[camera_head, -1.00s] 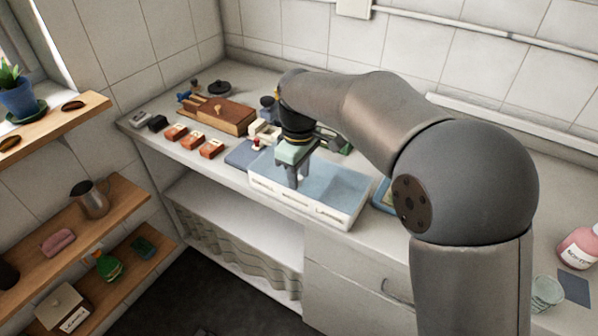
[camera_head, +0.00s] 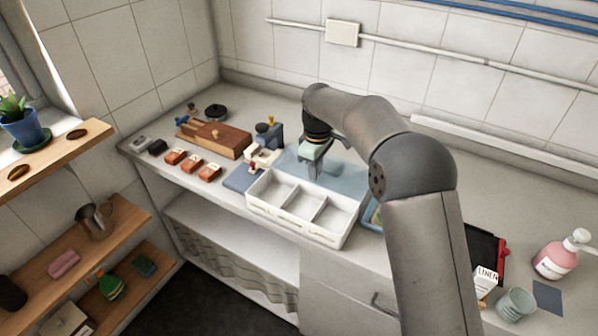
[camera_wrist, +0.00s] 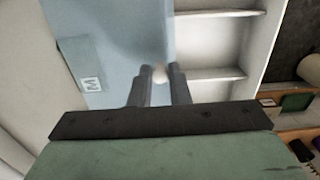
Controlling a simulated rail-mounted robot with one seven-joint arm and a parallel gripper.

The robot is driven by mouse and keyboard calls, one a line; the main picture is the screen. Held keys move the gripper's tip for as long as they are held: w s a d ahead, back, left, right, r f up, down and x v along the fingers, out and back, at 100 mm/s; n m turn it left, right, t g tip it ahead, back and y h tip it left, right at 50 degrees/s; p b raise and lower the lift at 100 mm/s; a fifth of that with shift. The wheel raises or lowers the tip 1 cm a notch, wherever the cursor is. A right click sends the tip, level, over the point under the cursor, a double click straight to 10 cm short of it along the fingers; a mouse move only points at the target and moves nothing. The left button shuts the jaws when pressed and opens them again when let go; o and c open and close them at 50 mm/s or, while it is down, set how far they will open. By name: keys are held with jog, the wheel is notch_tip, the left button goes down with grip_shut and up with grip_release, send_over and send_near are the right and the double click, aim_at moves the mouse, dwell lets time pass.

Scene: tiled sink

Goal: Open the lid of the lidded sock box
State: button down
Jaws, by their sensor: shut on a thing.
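The sock box (camera_head: 293,222) is a long white box on the counter. It stands uncovered, with three compartments that look empty; the compartments also show in the wrist view (camera_wrist: 222,50). Its pale blue lid (camera_head: 347,180) is behind the box, off the opening; it fills the left of the wrist view (camera_wrist: 120,50). I cannot tell whether the lid is joined to the box at the back. My gripper (camera_head: 316,174) is over the lid, its fingers (camera_wrist: 160,78) closed around a small whitish knob (camera_wrist: 159,73) on it.
Left of the box are a blue mat (camera_head: 243,178), several orange packets (camera_head: 192,163) and a wooden case (camera_head: 213,139). A blue-edged tray (camera_head: 373,216) is close on the right. A pink bottle (camera_head: 556,259) and a cup (camera_head: 515,304) stand far right. The tiled wall is behind.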

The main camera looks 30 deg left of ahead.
jog(key=c, duration=1.4)
grip_release()
jog(key=shift+o, duration=0.2)
notch_tip(320, 180, up, 18)
jog(key=shift+f, duration=0.25)
